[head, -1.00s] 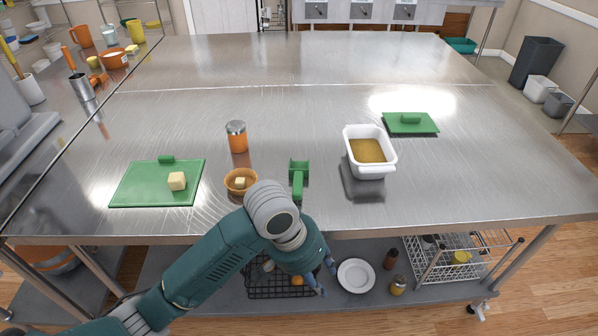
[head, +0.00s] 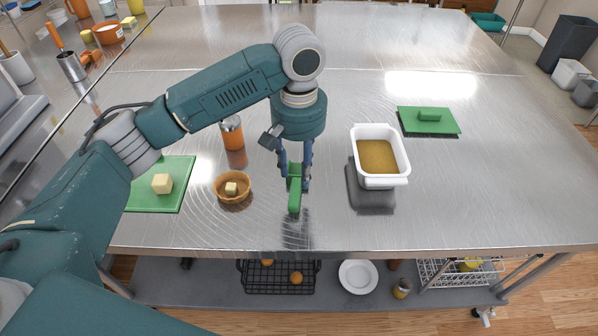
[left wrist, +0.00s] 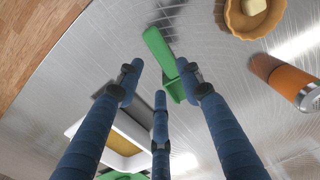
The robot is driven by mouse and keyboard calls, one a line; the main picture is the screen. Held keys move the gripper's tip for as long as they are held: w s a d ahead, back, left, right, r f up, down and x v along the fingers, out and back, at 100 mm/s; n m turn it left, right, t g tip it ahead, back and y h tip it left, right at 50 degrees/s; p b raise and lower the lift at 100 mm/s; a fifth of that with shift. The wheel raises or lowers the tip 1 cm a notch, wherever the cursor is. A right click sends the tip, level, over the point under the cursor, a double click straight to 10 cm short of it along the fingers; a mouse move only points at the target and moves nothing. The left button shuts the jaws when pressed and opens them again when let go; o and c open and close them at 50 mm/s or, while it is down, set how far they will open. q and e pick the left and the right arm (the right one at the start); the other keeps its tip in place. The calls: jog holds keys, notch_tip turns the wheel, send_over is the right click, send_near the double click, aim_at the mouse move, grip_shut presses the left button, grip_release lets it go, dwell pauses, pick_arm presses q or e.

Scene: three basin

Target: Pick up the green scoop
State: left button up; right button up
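The green scoop (head: 294,200) lies on the steel table, its handle toward the front edge. It also shows in the left wrist view (left wrist: 157,45), with its handle at the top and its head partly behind a finger. My left gripper (head: 295,178) points down at the scoop's head end. In the left wrist view its fingers (left wrist: 160,74) are spread, with the scoop between and beyond the tips. I cannot tell whether any finger touches it. My right gripper is in neither view.
An orange-bodied shaker (head: 232,134) and a small bowl (head: 233,197) holding a pale cube stand left of the scoop. A green board (head: 170,198) lies farther left. A white basin (head: 398,166) with brownish contents stands right.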

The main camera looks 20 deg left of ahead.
aim_at(298, 189)
pick_arm(q)
notch_tip(298, 189, down, 3)
jog(key=shift+w+r, duration=0.15)
jog(key=shift+r, duration=0.05)
notch_tip(298, 189, down, 4)
jog(key=shift+a+r+p, duration=0.1)
jog(key=shift+r+p, duration=0.1)
jog(key=shift+p, duration=0.6)
jog(key=shift+f, duration=0.55)
jog(key=shift+w, duration=0.1)
jog(key=c, duration=0.8)
jog(key=shift+c, duration=0.4)
jog(key=shift+r, duration=0.25)
notch_tip(298, 189, up, 20)
jog(key=b, duration=0.1)
jog(key=shift+f, duration=0.2)
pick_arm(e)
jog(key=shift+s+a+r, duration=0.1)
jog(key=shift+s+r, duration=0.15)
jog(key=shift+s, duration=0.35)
